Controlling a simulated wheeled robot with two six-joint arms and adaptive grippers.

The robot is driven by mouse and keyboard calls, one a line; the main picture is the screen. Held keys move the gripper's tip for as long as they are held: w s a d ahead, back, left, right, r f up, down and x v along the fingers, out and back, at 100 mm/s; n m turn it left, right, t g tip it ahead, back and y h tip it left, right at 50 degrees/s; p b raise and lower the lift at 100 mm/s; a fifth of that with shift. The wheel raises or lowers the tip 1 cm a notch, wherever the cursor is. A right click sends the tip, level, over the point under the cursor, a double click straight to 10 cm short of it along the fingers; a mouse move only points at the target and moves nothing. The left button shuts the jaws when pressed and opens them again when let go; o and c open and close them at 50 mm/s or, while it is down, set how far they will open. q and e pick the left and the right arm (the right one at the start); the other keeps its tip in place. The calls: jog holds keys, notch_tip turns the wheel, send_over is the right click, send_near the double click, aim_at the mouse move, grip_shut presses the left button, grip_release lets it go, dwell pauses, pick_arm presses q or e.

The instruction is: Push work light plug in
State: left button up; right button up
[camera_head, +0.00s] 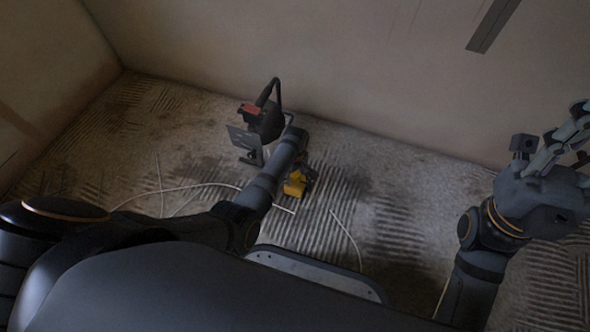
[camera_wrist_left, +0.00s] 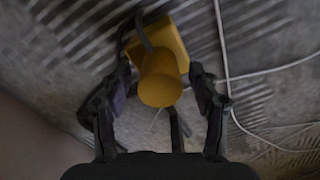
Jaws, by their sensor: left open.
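In the left wrist view a yellow cylinder (camera_wrist_left: 160,82), which looks like the plug, stands against a square yellow block (camera_wrist_left: 172,40). A dark cable (camera_wrist_left: 143,32) crosses the block. My left gripper (camera_wrist_left: 160,92) is open, one finger on each side of the cylinder. I cannot tell if the fingers touch it, or how deep the plug sits. In the head view the yellow block (camera_head: 295,184) shows on the floor, partly hidden by my left gripper (camera_head: 305,172). A dark work light (camera_head: 246,141) with a red part stands beside it. My right gripper (camera_head: 578,150) is at the right edge, its jaws unclear.
White cables (camera_head: 190,186) run across the ridged, stained floor (camera_head: 390,200). A plain wall (camera_head: 360,60) closes off the back, with a dark strip (camera_head: 493,24) on it. Bare floor lies between the yellow block and my right arm.

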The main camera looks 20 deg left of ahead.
pick_arm(q)
notch_tip(320, 180, up, 11)
jog(key=shift+r, duration=0.15)
dwell(0.5)
